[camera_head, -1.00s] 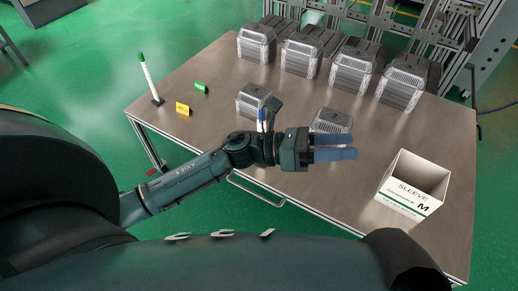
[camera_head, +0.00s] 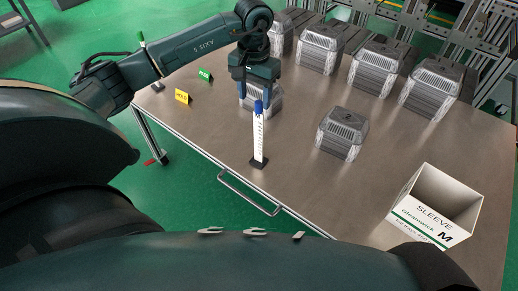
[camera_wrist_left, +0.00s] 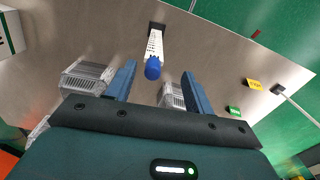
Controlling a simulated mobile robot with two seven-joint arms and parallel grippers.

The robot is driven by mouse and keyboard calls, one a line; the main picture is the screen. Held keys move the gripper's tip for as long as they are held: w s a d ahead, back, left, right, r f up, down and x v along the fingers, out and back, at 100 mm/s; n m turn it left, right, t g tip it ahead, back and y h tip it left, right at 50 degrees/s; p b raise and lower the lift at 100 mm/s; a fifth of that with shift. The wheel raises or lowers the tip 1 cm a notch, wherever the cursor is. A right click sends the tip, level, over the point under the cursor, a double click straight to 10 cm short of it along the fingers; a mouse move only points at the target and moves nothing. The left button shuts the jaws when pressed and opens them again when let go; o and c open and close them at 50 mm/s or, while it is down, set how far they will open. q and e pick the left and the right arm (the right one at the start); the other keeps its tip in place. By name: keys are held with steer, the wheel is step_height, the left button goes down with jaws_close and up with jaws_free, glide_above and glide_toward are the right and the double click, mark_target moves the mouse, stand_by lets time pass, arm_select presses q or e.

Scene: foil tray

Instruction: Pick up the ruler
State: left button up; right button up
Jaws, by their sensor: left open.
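The ruler (camera_head: 259,138) is a white, marked upright strip with a blue top, standing on a small dark base near the table's front edge. In the left wrist view the ruler (camera_wrist_left: 155,45) rises between my fingers' lines, its blue end toward me. My left gripper (camera_head: 256,98) is open, fingers pointing down, just behind and above the ruler's blue top in the head view. In the wrist view its two blue fingers (camera_wrist_left: 160,75) are apart with nothing held between them. My right gripper is not in view.
A grey foil-like box (camera_head: 341,133) stands right of the ruler, and another (camera_head: 262,100) is partly hidden behind my gripper. Several more line the back. A white sleeve carton (camera_head: 433,205) is at right. Yellow (camera_head: 183,97) and green (camera_head: 205,75) tags stand left.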

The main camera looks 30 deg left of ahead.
mark_target(258, 116)
arm_select(q)
steer(key=f, duration=0.7)
steer(key=shift+w+d+f, duration=0.25)
steer(key=shift+d+f, duration=0.15)
jaws_close()
stand_by(0.3)
